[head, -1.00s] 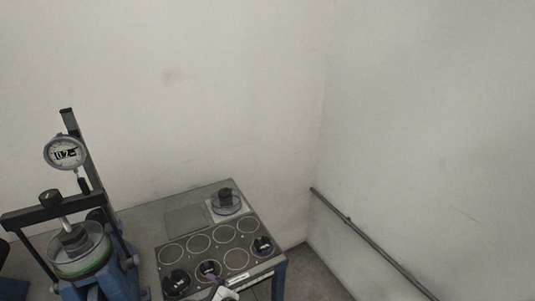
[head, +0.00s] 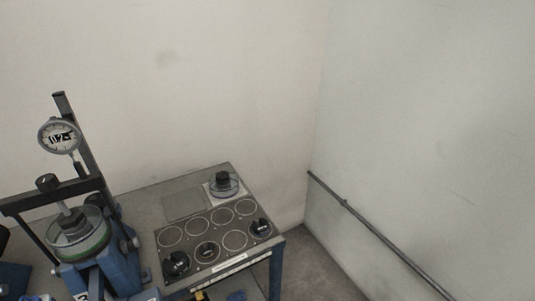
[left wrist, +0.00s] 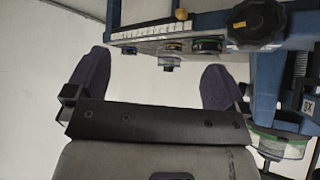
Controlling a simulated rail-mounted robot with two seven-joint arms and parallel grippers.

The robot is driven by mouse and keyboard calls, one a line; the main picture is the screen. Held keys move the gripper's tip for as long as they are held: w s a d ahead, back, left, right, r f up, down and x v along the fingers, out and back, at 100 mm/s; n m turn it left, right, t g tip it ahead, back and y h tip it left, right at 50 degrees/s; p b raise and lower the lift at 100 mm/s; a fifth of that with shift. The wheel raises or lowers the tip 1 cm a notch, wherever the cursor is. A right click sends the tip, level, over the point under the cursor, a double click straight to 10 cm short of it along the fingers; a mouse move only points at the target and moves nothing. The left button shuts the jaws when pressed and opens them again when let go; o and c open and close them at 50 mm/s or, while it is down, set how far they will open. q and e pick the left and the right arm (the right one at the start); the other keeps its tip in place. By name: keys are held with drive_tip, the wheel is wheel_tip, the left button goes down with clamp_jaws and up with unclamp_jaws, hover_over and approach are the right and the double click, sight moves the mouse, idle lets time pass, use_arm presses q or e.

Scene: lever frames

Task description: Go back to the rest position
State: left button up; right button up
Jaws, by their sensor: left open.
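My left gripper (left wrist: 157,68) shows in the left wrist view, its two purple fingers spread wide with nothing held between them. Beyond the fingers are the pale wall and the edge of a bench. In the head view no gripper shows. The right gripper is in neither current view.
A blue press frame with a dial gauge (head: 60,136) stands at the left. The bench holds a dark panel (head: 203,240) with ringed places and several black-knobbed pieces; another knobbed piece (head: 223,182) sits behind. A wall rail (head: 378,236) runs along the right.

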use_arm(q)
drive_tip(key=s+a+f+g+y, duration=0.1)
drive_tip(key=s+a+f+g, duration=0.15)
drive_tip(key=s+f, duration=0.5)
drive_tip(key=s+a+f+g, duration=0.1)
drive_tip(key=s+f+g, duration=0.25)
drive_tip(key=s, duration=0.65)
wheel_tip(320, 180, up, 33)
drive_tip(key=t+p, duration=0.1)
drive_tip(key=p, duration=3.2)
drive_tip(key=shift+p, duration=0.4)
drive_tip(key=shift+a, duration=0.1)
